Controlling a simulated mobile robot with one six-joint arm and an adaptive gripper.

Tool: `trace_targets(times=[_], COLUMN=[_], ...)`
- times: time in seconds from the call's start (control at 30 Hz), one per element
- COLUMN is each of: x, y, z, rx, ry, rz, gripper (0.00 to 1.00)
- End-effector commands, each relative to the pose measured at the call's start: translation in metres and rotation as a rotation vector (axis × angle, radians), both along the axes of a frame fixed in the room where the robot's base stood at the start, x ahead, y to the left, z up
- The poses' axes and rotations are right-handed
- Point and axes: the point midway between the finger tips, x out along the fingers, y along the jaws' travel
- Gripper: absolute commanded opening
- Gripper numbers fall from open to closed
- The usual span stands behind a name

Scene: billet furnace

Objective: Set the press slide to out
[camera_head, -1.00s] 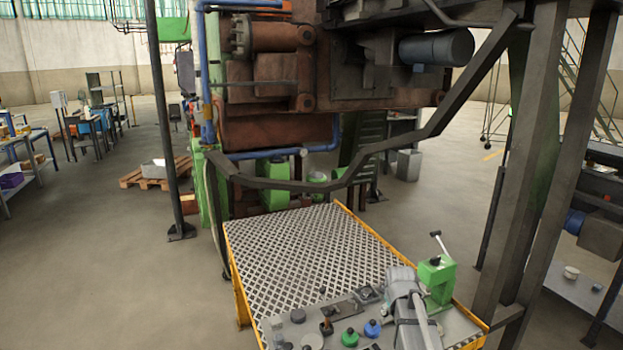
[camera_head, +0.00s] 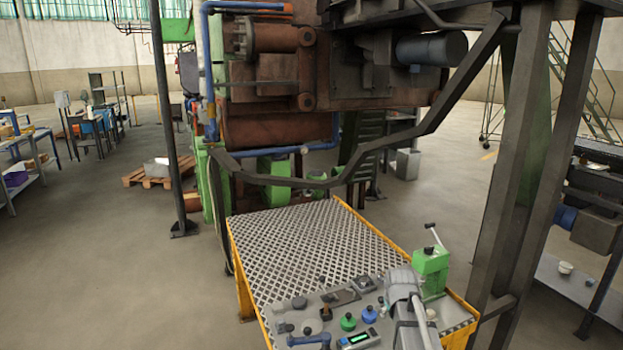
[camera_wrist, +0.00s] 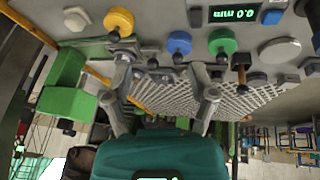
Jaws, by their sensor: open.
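A grey control panel (camera_head: 290,310) sits on the near end of the yellow-framed grated platform. It carries a blue knob (camera_head: 369,314), a green knob (camera_head: 348,321), a small orange-brown handle (camera_head: 325,313) and dark plates (camera_head: 340,297). I cannot tell which control is the press slide. In the upside-down wrist view, my gripper (camera_wrist: 160,80) is open, its fingers apart and nothing visibly held. Its fingertips are near the row with the yellow knob (camera_wrist: 118,21), blue knob (camera_wrist: 179,42) and green knob (camera_wrist: 222,40). Contact is unclear. My arm hides part of the panel in the head view.
A green block with a lever (camera_head: 431,265) stands at the panel's right. A dark bent rail (camera_head: 345,178) and steel posts (camera_head: 515,170) surround the platform. Heavy brown machinery (camera_head: 275,130) stands behind. The floor at left (camera_head: 120,270) is open.

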Motion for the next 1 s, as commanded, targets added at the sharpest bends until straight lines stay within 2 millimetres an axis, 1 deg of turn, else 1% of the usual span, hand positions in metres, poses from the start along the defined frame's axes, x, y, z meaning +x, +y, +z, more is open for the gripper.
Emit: trace_targets(times=[0.03,0.23,0.43,0.57,0.7,0.8,0.9,1.0], x=[-0.007,-0.034,-0.076,-0.114,-0.164,-0.191,-0.206,-0.211], y=[0.003,0.014,0.030,0.044,0.060,0.068,0.072,0.074], z=[-0.001,-0.005,-0.011,-0.015,-0.019,-0.021,-0.021,-0.021], rx=[0.006,0.031,0.065,0.091,0.119,0.130,0.136,0.138], ry=[0.010,0.057,0.132,0.199,0.289,0.344,0.376,0.390], rz=[-0.004,-0.031,-0.073,-0.111,-0.162,-0.192,-0.213,-0.221], gripper=[0.73,0.73,0.73,0.73,0.73,0.73,0.73,0.73])
